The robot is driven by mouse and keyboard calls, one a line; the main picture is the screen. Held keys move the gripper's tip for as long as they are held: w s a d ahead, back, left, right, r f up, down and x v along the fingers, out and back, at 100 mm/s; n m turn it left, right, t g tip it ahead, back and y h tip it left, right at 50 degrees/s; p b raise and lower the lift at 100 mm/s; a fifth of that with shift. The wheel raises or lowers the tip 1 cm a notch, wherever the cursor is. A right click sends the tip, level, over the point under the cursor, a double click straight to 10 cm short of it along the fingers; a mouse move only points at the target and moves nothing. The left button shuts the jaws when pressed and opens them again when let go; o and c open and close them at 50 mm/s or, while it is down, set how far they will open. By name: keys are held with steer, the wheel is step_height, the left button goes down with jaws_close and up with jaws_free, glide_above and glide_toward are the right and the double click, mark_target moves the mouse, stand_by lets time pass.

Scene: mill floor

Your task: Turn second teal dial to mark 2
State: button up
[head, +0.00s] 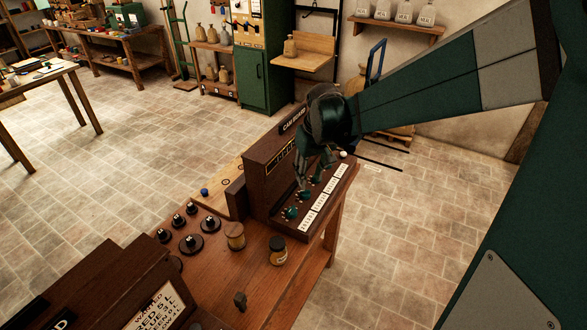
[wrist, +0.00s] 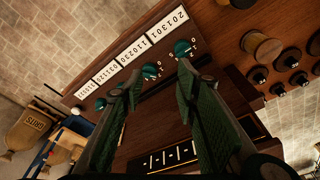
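The dark wooden cam board (head: 262,172) stands on a bench and has a row of teal dials beside white number cards (head: 325,195). The nearest dial (head: 291,212) and the second dial (head: 304,195) show in the head view; my gripper partly covers the rest. My gripper (head: 312,176) points down over the row. In the wrist view, its fingers (wrist: 158,70) are apart, with the second dial (wrist: 150,71) in the gap between the tips. The first dial (wrist: 182,48) is by the right fingertip; another dial (wrist: 100,104) is by the left finger. I cannot tell whether any finger touches a dial.
A dark box with a notice (head: 155,308) is at the front left. Open tiled floor lies right of the bench.

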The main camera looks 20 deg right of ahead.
steer(key=g+p, duration=0.2)
steer(key=p, duration=0.2)
glide_toward(305, 193)
steer(key=shift+w+d+f, duration=0.2)
steer(key=shift+d+f, duration=0.2)
steer(key=shift+f, duration=0.2)
steer(key=shift+f, duration=0.15)
steer(key=shift+a+f, duration=0.15)
steer(key=shift+f, duration=1.7)
steer(key=shift+a+f, duration=0.15)
steer(key=shift+f, duration=1.75)
steer(key=c, duration=0.6)
